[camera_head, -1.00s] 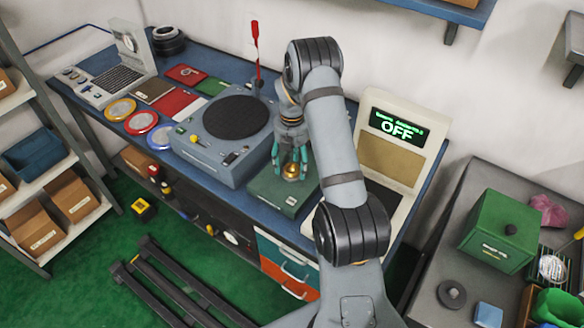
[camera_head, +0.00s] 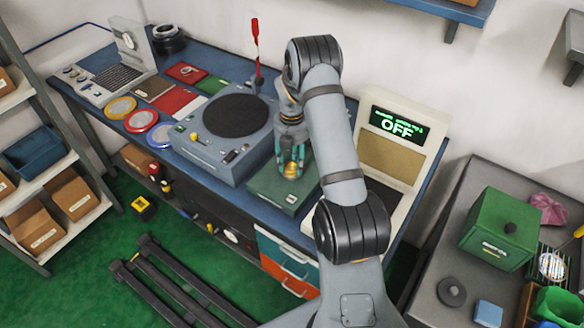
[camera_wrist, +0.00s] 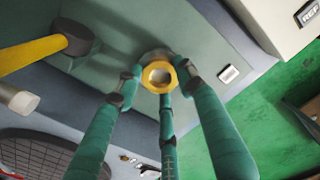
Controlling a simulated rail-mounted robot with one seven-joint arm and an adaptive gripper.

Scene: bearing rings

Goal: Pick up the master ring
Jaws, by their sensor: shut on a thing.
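In the wrist view the fingertips of my gripper (camera_wrist: 156,80) meet the ring from several sides. The ring appears at or very near the box top; I cannot tell whether it touches it.
A grey machine with a dark round plate (camera_head: 237,116) stands just left of the box. A cream display unit reading OFF (camera_head: 398,135) stands to the right. Coloured discs (camera_head: 141,121) lie farther left. A thin red-topped rod (camera_head: 255,40) rises behind.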

